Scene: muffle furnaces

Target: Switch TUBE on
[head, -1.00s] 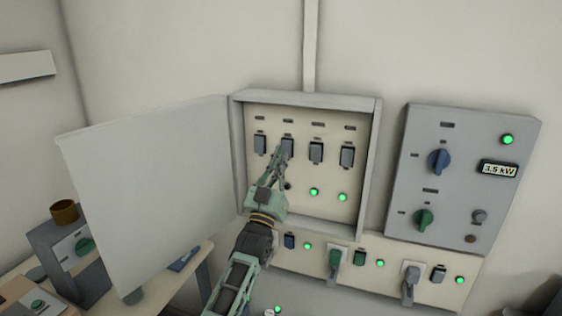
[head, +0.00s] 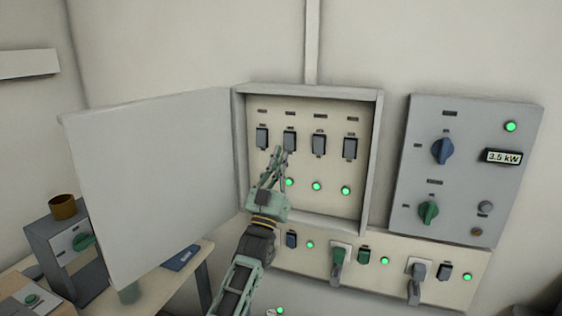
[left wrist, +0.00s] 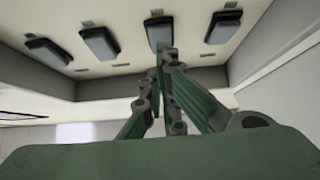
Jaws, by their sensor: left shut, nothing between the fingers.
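An open grey wall box (head: 374,150) holds a row of several dark switches with small labels too small to read. The second switch from the left (head: 290,142) is just above my left gripper (head: 281,151), which is shut and empty. In the left wrist view the fingertips (left wrist: 161,50) overlap the lower end of a dark switch (left wrist: 160,32); I cannot tell whether they touch. The lamp under the second switch (head: 289,182) glows green, as do the two lamps to its right (head: 316,186). The spot below the leftmost switch (head: 262,138) is hidden by my gripper. My right gripper is not in view.
The box's door (head: 150,185) stands open to the left. A grey panel (head: 465,210) with knobs and a "3.5 kW" display is at the right. A lower strip (head: 400,290) carries sockets, plugs and green lamps. A bench with a small device (head: 65,255) is at lower left.

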